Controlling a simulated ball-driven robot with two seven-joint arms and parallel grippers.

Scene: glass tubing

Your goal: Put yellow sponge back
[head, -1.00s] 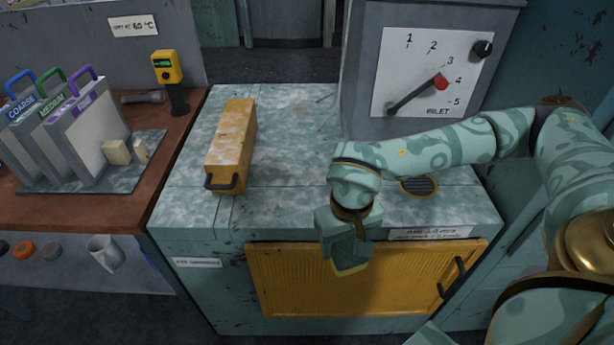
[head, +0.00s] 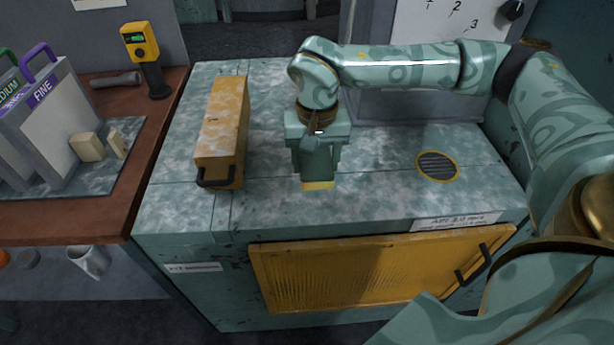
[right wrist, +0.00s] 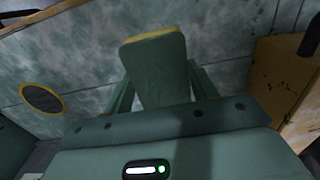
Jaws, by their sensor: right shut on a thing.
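My right gripper (head: 318,180) is over the mottled green countertop (head: 370,190), pointing down, right of the long yellow box. It is shut on the yellow sponge (head: 318,185), whose yellow lower edge shows below the fingers. In the right wrist view the sponge (right wrist: 156,72) appears as a green-faced block with a yellow edge, between the fingers of the gripper (right wrist: 155,95). I cannot tell whether the sponge touches the countertop. My left gripper is not in view.
A long yellow box (head: 222,130) with a dark handle lies left of the gripper. A round drain grate (head: 437,166) is to the right. A yellow panel (head: 370,270) with a handle is on the cabinet front. A wooden bench (head: 60,215) with grey boards stands left.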

